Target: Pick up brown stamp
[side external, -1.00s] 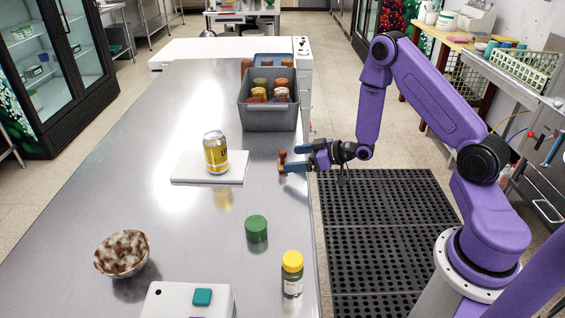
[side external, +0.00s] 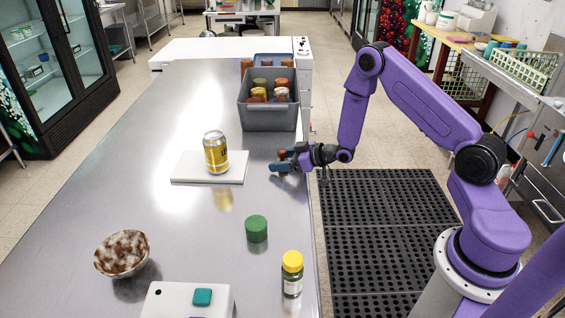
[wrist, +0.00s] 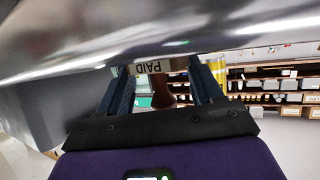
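The brown stamp (side external: 281,155) stands near the right edge of the steel counter, partly hidden by my fingers. In the wrist view, its brown handle (wrist: 161,92) and a pale band reading PAID show between my two blue fingers. My gripper (side external: 277,160) is low over the counter, reaching in from the right, with fingers on either side of the stamp. In the wrist view, my gripper (wrist: 160,68) is open, with visible gaps beside the handle. I cannot tell whether either finger touches the stamp.
A yellow can (side external: 215,153) stands on a white board (side external: 187,170) to the left. A grey bin (side external: 269,119) with several jars is behind. A green lid (side external: 256,229), a yellow-capped bottle (side external: 292,274), a brown-white bowl (side external: 122,254) and a white box (side external: 170,301) are in front.

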